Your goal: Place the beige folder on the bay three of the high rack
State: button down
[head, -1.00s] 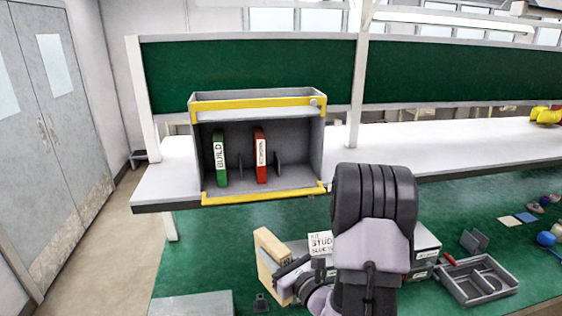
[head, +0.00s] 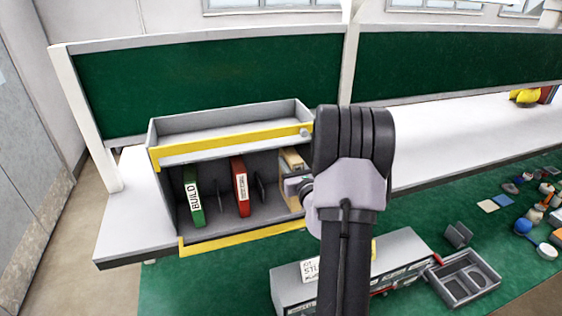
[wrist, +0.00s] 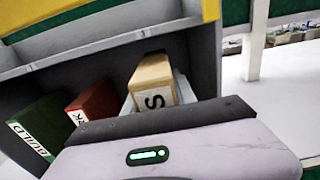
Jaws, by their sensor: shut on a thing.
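The beige folder (head: 292,159) is upright inside the right-hand bay of the grey rack with yellow edges (head: 230,145). My gripper (head: 297,186) is shut on it at the rack's open front. In the wrist view the folder (wrist: 152,76) sits between the pale fingers of my gripper (wrist: 155,100), with part of its label showing. My arm hides the rack's right front corner in the head view. Whether the folder's bottom touches the rack floor cannot be seen.
A green folder marked BUILD (head: 194,197) stands in the left bay and a red folder (head: 240,187) in the middle one. Thin dividers (head: 262,190) separate the bays. A grey box (head: 400,250) and an open grey tray (head: 465,278) lie on the green bench below.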

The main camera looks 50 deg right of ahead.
jog(key=x, duration=0.2)
jog(key=p+x, duration=0.1)
jog(key=x, duration=0.4)
jog(key=shift+w+a+f, duration=0.1)
jog(key=shift+w+f, duration=0.05)
jog(key=shift+f, duration=0.2)
notch_tip(320, 180, down, 4)
jog(key=shift+p, duration=0.35)
jog(key=c, duration=1)
grip_release()
jog(key=shift+w, duration=0.1)
